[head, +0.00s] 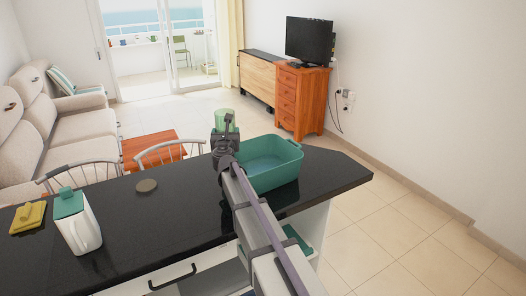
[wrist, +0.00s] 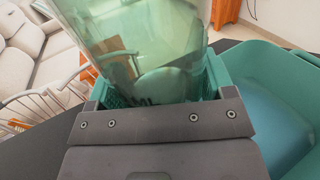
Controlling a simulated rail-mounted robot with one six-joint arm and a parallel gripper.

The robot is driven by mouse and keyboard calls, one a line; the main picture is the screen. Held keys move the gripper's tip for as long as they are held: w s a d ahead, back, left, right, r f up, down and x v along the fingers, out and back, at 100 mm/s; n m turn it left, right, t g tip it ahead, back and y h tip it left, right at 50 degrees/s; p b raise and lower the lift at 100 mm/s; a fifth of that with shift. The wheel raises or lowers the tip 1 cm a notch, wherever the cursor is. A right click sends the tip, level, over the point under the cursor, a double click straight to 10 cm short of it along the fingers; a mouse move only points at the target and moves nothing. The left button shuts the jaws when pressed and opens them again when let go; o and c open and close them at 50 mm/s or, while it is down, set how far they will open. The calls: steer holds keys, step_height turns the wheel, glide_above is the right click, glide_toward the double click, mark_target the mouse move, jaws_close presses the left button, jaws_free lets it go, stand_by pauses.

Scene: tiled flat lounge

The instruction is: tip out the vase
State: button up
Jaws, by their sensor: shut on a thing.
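The vase (head: 226,117) is pale green, see-through and looks about upright in the head view. My gripper (head: 224,133) is shut on it and holds it up over the far side of the counter. In the wrist view the vase (wrist: 130,35) fills the top middle, between my fingers. A pale rounded shape (wrist: 165,84) shows through its lower part; I cannot tell what it is. A teal open basin (head: 285,175) stands on the counter just right of my gripper. It also shows at the right of the wrist view (wrist: 285,75).
The dark counter (head: 190,205) also bears a white jug with a teal lid (head: 79,225), a yellow dish (head: 28,217) and a dark round disc (head: 147,185). Chairs (head: 168,150) and a wooden table (head: 150,143) stand beyond. The counter's middle is mostly clear.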

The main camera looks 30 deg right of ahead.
steer(key=shift+a, duration=0.25)
steer(key=shift+d, duration=0.15)
steer(key=shift+s+d+f+m, duration=0.15)
steer(key=shift+f+m, duration=0.2)
steer(key=shift+m, duration=0.65)
steer(key=shift+d+r+m+p, duration=0.2)
steer(key=shift+r+m+p, duration=0.45)
steer(key=shift+m, duration=0.25)
steer(key=shift+d+f+m+y, duration=0.15)
steer(key=shift+f+m+y, duration=0.15)
steer(key=shift+m, duration=0.2)
steer(key=shift+s+d+f+m+g, duration=0.15)
steer(key=shift+d+m, duration=0.15)
steer(key=shift+m, duration=0.35)
steer(key=shift+d+f+m+g, duration=0.15)
steer(key=shift+d+m, duration=0.1)
steer(key=shift+m, duration=0.4)
steer(key=shift+a+f+m, duration=0.1)
steer(key=shift+m, duration=0.7)
steer(key=shift+a+f+m+y, duration=0.1)
steer(key=shift+a+m+y, duration=0.1)
steer(key=shift+m+y, duration=0.3)
